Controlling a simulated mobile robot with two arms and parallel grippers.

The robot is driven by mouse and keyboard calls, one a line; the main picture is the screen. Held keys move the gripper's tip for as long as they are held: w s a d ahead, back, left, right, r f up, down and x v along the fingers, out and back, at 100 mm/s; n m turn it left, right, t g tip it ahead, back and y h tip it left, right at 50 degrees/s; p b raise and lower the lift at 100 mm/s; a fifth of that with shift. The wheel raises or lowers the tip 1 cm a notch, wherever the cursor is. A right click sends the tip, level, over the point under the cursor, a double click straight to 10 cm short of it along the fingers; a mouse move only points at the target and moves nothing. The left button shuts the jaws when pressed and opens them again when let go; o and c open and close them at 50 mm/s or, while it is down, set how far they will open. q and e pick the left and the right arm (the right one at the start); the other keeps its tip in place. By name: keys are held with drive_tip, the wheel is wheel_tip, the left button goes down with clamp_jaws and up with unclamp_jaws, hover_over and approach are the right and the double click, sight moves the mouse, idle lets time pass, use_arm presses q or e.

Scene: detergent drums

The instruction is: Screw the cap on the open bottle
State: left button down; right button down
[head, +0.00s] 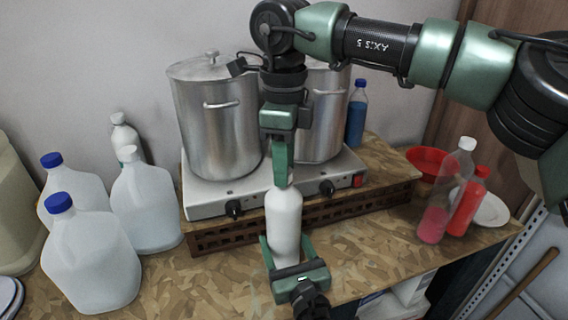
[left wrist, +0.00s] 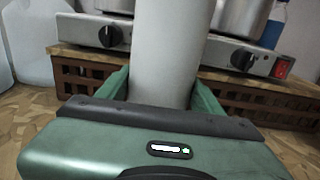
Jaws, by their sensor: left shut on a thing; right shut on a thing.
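A white bottle (head: 284,222) stands upright near the front of the wooden counter, and its body fills the middle of the left wrist view (left wrist: 168,45). My left gripper (head: 287,248) is shut around its lower body from the front; its fingers also show in the left wrist view (left wrist: 163,90). My right gripper (head: 281,172) points straight down from above, shut at the top of the bottle. The cap is hidden between the right fingers, and I cannot tell whether it touches the bottle's neck.
Two steel pots (head: 216,125) sit on a stove (head: 236,198) just behind. Several jugs (head: 90,255) stand at left. A clear bottle with pink liquid (head: 445,195), a red bottle (head: 468,205) and a red bowl (head: 428,160) are at right.

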drive_tip(key=m, duration=0.5)
drive_tip(key=c, duration=1.1)
unclamp_jaws()
drive_tip(key=shift+r, duration=2.3)
drive_tip(key=r+n, duration=0.1)
drive_tip(key=n, duration=0.2)
drive_tip(key=shift+a+r, duration=0.15)
drive_tip(key=shift+r, duration=0.2)
drive_tip(key=r+n, duration=0.1)
drive_tip(key=n, duration=0.2)
drive_tip(key=shift+r+n, duration=0.35)
drive_tip(key=shift+n, duration=0.05)
